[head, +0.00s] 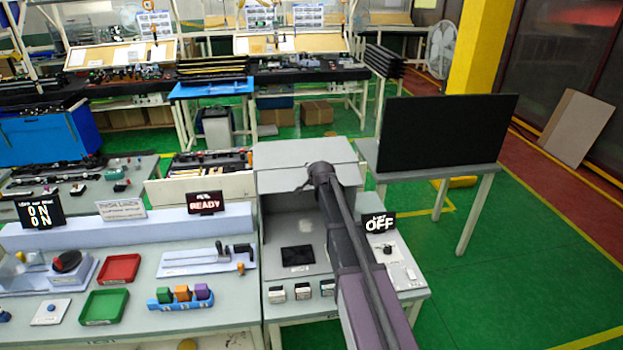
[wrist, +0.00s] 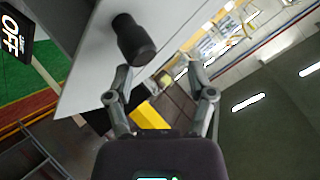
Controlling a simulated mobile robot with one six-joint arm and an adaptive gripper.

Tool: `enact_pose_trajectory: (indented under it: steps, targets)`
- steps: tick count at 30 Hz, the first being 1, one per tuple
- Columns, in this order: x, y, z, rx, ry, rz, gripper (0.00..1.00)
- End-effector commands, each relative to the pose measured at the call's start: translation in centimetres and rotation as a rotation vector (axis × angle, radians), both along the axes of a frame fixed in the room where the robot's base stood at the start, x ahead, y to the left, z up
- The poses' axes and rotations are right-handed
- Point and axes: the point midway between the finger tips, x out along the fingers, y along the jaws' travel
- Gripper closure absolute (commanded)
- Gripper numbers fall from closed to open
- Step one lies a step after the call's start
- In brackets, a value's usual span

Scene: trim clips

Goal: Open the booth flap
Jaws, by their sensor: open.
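The booth (head: 257,215) is a grey box on the middle table, with a pale flap (head: 280,181) at its upper front. The flap appears raised and sloping, with the space under it open to view. My gripper (head: 321,172) is at the flap's front edge, and my arm hides part of the flap and booth. In the wrist view the flap is a light panel (wrist: 88,75) with a black knob (wrist: 133,38). My open gripper (wrist: 161,80) has its fingers spread, with the knob ahead near the left finger. I cannot tell whether they touch.
A dark pad (head: 297,255) lies inside the booth. An OFF sign (head: 379,222) and a small switch stand at its right. A black screen (head: 445,135) stands on a side table behind. Trays (head: 104,306) and clip blocks (head: 181,296) occupy the left bench. Green floor is free at right.

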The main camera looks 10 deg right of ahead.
Motion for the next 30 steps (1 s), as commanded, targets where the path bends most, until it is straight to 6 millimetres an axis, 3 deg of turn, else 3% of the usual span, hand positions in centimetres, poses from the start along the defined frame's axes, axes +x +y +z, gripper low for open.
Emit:
enact_pose_trajectory:
  steps: [8,14,30]
  targets:
    - [-1.4,-0.2,-1.1,0.162,-0.021,-0.043,0.30]
    - [-2.9,0.3,-1.9,0.387,-0.053,-0.095,0.30]
    - [-8.7,0.6,-3.0,1.302,-0.148,-0.303,0.30]
